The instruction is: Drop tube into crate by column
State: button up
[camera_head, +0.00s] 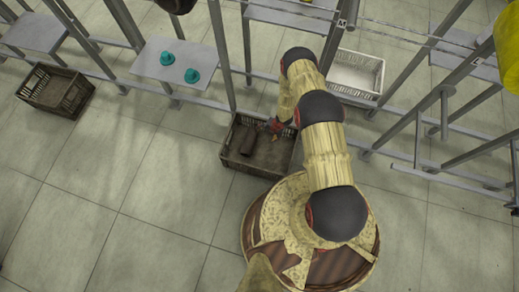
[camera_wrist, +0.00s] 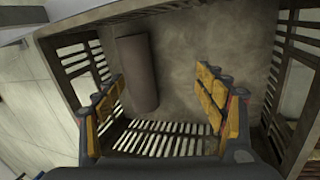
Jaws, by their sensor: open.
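A dark brown tube (camera_wrist: 137,73) lies on the floor of a dark slatted crate (camera_wrist: 266,37), near one side wall. In the head view the tube (camera_head: 247,142) is inside the crate (camera_head: 237,164), which stands on the floor by a grey upright column (camera_head: 221,55). My gripper (camera_wrist: 160,112) is open and empty over the crate, its yellow-padded fingers wide apart, with the tube beyond and between them. In the head view my gripper (camera_head: 274,126) is over the crate's right part, partly hidden by my arm.
Another dark crate (camera_head: 55,90) stands at the left, and a white crate (camera_head: 356,76) behind my arm. A grey shelf (camera_head: 155,67) holds two teal cones (camera_head: 179,67). Metal frame bars run along the back. Floor left of the crate is clear.

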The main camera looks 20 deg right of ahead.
jog(key=v, duration=1.2)
dwell(0.6)
